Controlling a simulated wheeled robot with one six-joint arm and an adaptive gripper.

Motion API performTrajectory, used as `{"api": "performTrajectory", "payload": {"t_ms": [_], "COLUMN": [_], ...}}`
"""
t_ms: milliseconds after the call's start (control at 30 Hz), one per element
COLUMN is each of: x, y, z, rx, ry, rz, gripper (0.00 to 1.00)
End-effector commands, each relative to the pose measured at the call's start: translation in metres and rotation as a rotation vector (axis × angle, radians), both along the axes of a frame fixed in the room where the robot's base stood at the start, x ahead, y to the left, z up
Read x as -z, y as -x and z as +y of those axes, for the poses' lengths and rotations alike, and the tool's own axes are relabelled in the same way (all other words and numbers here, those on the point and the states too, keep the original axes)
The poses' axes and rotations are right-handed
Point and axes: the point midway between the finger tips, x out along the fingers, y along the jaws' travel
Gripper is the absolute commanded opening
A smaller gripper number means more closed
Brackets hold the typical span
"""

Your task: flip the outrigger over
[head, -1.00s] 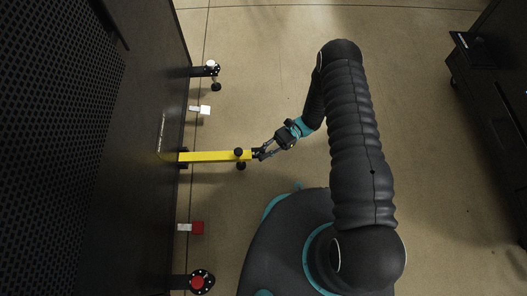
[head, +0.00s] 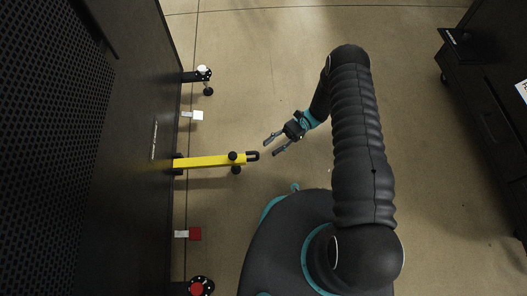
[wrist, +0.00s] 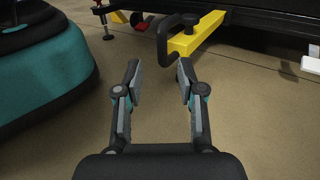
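The yellow outrigger (head: 208,161) sticks out to the right from the base of the black rack in the head view. It has a black loop handle (head: 253,156) at its free end and black knobs near that end. My gripper (head: 274,144) is open and empty, just right of and slightly above the handle in the picture, apart from it. In the wrist view the outrigger (wrist: 200,33) runs away from me, its black handle (wrist: 168,38) hanging ahead of the open fingertips (wrist: 157,75).
The black rack (head: 120,100) fills the left side. A dark cabinet (head: 485,110) stands at the right.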

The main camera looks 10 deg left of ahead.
Motion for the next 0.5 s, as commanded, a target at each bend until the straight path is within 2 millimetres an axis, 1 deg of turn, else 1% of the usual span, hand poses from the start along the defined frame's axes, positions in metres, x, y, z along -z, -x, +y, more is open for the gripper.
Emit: {"api": "performTrajectory", "payload": {"t_ms": [33,200,300,500], "x": [0.000,0.001,0.000,0.000], "y": [-0.008,-0.027,-0.035,-0.040], "z": [-0.007,-0.025,-0.032,-0.037], "rx": [0.004,0.004,0.003,0.002], "ry": [0.001,0.001,0.000,0.001], "rz": [-0.002,-0.001,0.000,0.001], "gripper": [0.39,0.39,0.39,0.39]}}
